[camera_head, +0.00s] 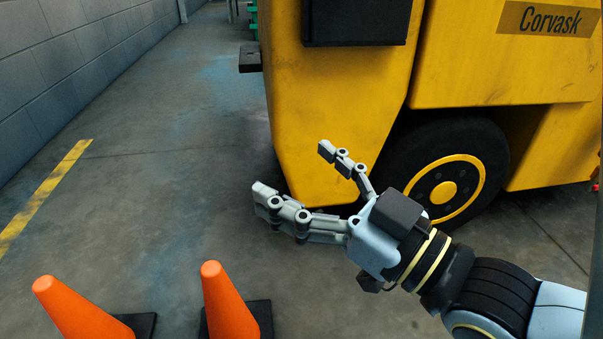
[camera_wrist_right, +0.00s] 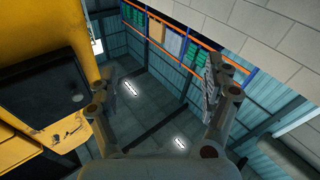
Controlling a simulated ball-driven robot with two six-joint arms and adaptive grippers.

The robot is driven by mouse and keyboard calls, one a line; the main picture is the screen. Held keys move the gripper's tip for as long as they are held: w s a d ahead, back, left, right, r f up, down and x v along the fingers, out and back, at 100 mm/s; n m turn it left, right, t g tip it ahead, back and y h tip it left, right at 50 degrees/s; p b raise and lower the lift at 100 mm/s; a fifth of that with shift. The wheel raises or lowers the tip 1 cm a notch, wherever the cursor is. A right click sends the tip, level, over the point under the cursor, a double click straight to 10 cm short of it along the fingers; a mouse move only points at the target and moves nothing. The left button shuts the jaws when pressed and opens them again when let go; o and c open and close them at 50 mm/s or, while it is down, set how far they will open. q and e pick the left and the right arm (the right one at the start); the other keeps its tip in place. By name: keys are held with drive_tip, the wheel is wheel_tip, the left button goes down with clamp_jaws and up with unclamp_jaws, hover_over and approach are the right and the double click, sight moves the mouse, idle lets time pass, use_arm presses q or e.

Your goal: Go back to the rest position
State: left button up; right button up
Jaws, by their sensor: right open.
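My right gripper (camera_head: 292,170) is open and empty in the head view. Its arm comes in from the lower right, and the fingers point up and left in front of the yellow vehicle (camera_head: 325,120). In the right wrist view, the two fingers of the right gripper (camera_wrist_right: 160,90) stand wide apart with nothing between them. My left gripper is in neither view.
Two orange cones (camera_head: 228,305) (camera_head: 75,310) stand on the floor at the bottom left. The vehicle's black wheel (camera_head: 445,180) is behind my right wrist. A grey block wall (camera_head: 80,60) runs along the left. The concrete floor (camera_head: 170,180) between is clear.

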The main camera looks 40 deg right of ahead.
drive_tip(key=shift+f, duration=0.1)
